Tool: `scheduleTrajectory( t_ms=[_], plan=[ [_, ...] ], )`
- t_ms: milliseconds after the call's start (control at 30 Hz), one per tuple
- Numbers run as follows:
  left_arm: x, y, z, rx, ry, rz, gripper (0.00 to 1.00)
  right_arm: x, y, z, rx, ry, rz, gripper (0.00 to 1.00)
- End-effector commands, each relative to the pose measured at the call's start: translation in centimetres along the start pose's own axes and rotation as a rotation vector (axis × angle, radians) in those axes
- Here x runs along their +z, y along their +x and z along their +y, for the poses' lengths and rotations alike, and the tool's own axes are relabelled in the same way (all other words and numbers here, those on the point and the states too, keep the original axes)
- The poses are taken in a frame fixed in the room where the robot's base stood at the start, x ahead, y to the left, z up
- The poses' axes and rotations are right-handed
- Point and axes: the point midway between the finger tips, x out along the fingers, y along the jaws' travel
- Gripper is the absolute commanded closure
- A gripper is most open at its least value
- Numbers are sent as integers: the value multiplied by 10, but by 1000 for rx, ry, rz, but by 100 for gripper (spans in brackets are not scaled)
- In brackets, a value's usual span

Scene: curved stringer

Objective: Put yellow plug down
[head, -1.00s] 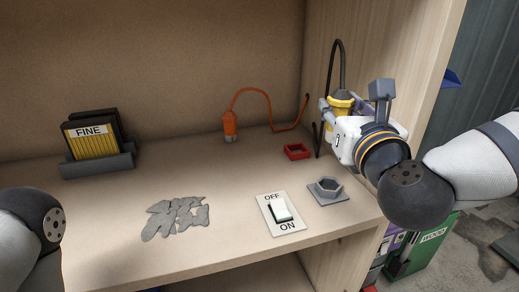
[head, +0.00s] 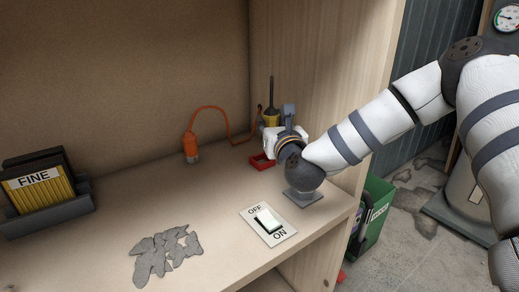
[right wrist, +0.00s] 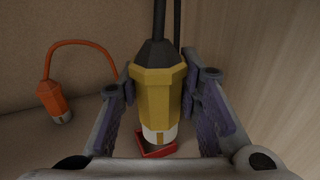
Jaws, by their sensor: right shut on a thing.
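The yellow plug (head: 271,118) is upright, with its black cord rising from the top. My right gripper (head: 272,134) is shut on it; the gripper's body hides the plug's lower part in the head view. In the right wrist view the plug (right wrist: 158,95) stands between the two fingers, with its pale tip pointing down. The tip overlaps the red square holder (right wrist: 156,148) in that view; I cannot tell whether they touch. In the head view the red holder (head: 261,162) lies on the shelf below the gripper. My left gripper is out of view.
An orange plug (head: 190,147) on an orange cord stands left of the red holder. A grey hexagonal holder (head: 304,197) sits under my right wrist. An ON/OFF switch (head: 268,220), grey flat pieces (head: 165,252) and a FINE block rack (head: 40,215) share the shelf. The wooden side wall (head: 335,95) is close right.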

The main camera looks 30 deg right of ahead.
Motion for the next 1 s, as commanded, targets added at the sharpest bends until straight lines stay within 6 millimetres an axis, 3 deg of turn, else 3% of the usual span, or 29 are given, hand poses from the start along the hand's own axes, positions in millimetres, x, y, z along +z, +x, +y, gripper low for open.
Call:
scheduleTrajectory(
  t_ms=[100,200,367,533,933,967,1000],
  plan=[
    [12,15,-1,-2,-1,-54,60,-38,25,5,2,-8,13,99],
    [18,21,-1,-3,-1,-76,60,-53,38,6,2,-6,10,99],
    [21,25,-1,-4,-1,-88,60,-60,49,8,1,-2,3,99],
    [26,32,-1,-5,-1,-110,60,-92,52,8,1,-3,7,99],
    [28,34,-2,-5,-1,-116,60,-96,52,8,1,2,0,99],
    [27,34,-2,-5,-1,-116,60,-96,52,8,1,1,0,64],
    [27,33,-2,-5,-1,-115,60,-95,52,8,1,1,-1,55]
  ],
)
